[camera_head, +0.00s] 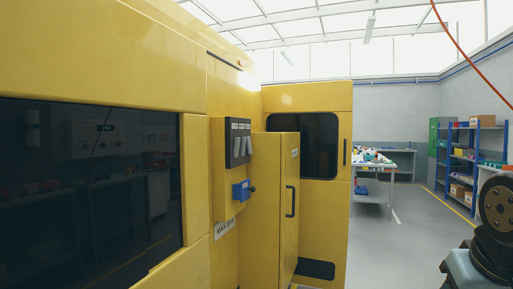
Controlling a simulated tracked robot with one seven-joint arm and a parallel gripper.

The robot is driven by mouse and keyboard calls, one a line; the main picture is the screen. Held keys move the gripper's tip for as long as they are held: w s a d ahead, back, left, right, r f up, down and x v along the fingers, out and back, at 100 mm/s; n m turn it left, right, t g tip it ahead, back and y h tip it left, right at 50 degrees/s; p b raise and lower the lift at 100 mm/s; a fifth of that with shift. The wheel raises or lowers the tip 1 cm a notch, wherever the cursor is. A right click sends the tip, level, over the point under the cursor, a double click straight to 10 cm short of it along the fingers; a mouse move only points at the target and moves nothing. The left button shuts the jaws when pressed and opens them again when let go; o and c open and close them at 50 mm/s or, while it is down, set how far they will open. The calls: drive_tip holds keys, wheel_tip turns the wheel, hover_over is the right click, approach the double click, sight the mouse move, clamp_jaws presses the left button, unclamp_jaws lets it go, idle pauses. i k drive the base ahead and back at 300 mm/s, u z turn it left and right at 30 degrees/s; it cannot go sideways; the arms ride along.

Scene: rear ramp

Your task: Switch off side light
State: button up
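A switch panel (239,142) is mounted on the side of a yellow cabin wall, near the middle of the camera_head view. It has a dark face, a lettered label at the top and two or more grey levers; the label is too small to read and the lever positions are unclear. I cannot tell which control belongs to the side light. My gripper is not in view; only part of my arm shows at the lower right, well apart from the panel.
A yellow door (285,207) with a dark handle stands just right of the panel. A dark window (85,190) fills the near left wall. Grey floor (405,245) is open to the right. A cluttered workbench (374,165) and blue shelves (474,150) stand farther back.

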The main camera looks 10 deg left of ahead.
sight(248, 143)
drive_tip(key=z, duration=0.05)
drive_tip(key=i, duration=0.35)
drive_tip(key=u, duration=3.45)
drive_tip(key=i, duration=0.3)
drive_tip(key=z, duration=2.4)
